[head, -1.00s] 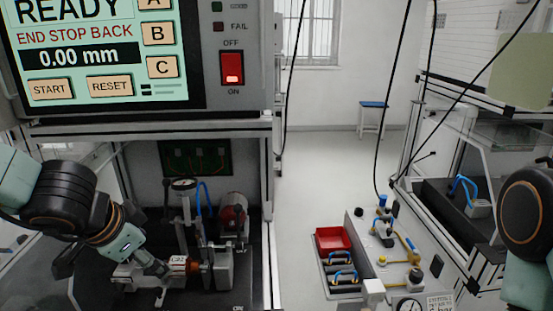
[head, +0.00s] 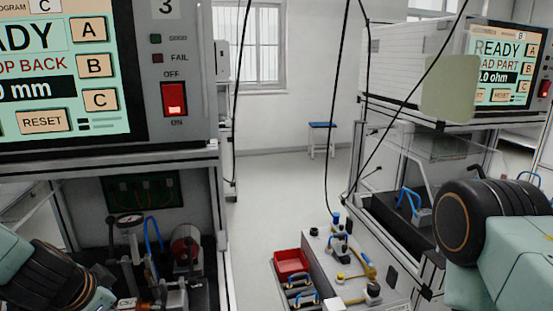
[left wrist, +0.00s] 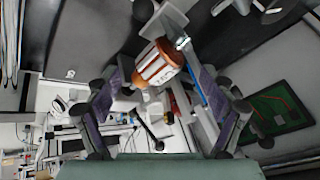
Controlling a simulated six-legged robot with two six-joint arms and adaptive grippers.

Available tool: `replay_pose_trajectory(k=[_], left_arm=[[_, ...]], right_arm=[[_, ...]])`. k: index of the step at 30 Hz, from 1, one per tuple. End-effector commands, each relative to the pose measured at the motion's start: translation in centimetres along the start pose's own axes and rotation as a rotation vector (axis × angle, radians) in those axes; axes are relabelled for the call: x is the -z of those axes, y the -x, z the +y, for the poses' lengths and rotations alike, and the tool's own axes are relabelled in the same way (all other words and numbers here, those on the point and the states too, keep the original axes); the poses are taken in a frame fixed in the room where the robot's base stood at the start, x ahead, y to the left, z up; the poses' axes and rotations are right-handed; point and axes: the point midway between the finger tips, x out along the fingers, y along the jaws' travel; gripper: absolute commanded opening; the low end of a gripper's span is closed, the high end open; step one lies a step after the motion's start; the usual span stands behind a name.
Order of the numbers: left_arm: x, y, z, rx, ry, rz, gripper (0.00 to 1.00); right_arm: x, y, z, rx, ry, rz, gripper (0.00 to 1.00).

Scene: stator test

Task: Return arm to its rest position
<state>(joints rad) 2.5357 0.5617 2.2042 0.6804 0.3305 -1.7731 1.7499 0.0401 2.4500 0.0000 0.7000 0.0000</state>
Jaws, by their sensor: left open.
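My left gripper (left wrist: 158,85) is open in the left wrist view, with one finger on each side.
A red tray (head: 292,262) and a bench with fittings (head: 335,265) are at centre right. A second station (head: 505,65) is at right. The middle floor is open.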

Motion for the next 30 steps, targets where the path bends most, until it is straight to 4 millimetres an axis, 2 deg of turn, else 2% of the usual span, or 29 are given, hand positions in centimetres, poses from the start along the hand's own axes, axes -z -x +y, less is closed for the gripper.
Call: replay_pose_trajectory(k=[6, 12, 30], left_arm=[[-0.1, -1.7, 0.1, -0.002, -0.003, -0.003, 0.83], [0.0, -2.4, 0.0, -0.001, 0.000, -0.001, 0.83], [-0.1, -2.3, 0.2, 0.000, 0.005, -0.005, 0.83]], right_arm=[[0.0, 0.0, 0.0, 0.000, 0.000, 0.000, 0.00], [0.0, 0.0, 0.0, 0.000, 0.000, 0.000, 0.00], [-0.2, 0.1, -0.1, 0.002, 0.008, -0.004, 0.00]])
